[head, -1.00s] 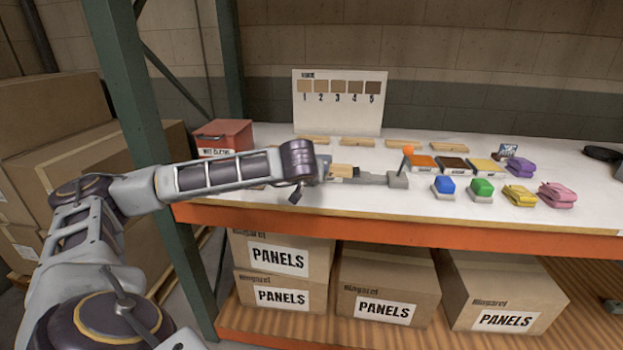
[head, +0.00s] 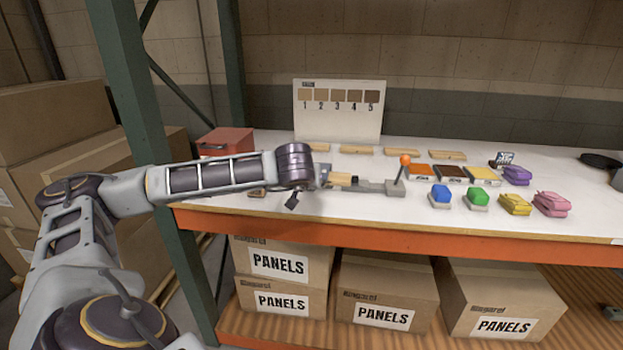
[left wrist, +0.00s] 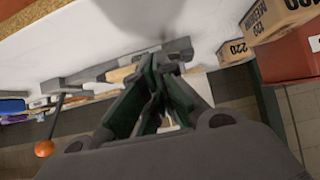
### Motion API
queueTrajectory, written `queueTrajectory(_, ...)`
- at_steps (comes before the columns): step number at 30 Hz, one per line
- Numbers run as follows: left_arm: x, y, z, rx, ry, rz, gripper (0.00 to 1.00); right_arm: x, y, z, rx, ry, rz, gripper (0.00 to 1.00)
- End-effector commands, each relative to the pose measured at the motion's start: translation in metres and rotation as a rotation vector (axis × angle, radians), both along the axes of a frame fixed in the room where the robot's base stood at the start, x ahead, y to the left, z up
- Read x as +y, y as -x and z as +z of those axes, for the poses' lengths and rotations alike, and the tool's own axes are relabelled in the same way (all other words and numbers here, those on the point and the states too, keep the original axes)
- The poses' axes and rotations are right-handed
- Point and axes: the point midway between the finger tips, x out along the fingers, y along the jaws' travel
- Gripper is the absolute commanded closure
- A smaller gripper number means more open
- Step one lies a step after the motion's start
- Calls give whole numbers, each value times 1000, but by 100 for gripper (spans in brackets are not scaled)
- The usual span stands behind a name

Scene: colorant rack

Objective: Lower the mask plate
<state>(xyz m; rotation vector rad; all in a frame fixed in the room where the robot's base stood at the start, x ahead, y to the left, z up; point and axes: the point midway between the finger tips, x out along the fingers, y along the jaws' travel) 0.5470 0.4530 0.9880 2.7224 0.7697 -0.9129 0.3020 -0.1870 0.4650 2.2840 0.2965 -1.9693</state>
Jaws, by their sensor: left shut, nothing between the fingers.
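A grey fixture (head: 370,187) lies on the white bench top with a light wooden block (head: 343,180) at its left part. A lever with an orange knob (head: 405,160) stands at its right end. I cannot tell the mask plate apart from the rest of the fixture. In the left wrist view the fixture (left wrist: 85,76), the wooden block (left wrist: 120,74) and the orange knob (left wrist: 44,148) show beyond the fingers. My left gripper (left wrist: 158,84) is shut and empty, near the fixture's left end; in the head view my wrist mostly hides it.
A sample board (head: 338,115) stands behind, with wooden strips before it. A red box (head: 225,141) is at the left. Coloured pads and blocks, such as a blue one (head: 440,195), sit right of the lever. A green rack post (head: 133,130) stands near my arm.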

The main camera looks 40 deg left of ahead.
Motion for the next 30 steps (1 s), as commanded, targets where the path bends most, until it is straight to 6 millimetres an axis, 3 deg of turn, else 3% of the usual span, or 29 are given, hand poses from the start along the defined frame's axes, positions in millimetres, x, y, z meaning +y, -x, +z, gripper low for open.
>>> queueTrajectory(15, -30, 48, -32, 1, -2, 0, 100, 2, -2, 6, -15, -7, 2, 60)
queueTrajectory(30, -36, 58, -38, -1, 0, 1, 100, 3, -2, 11, -19, -10, 2, 60)
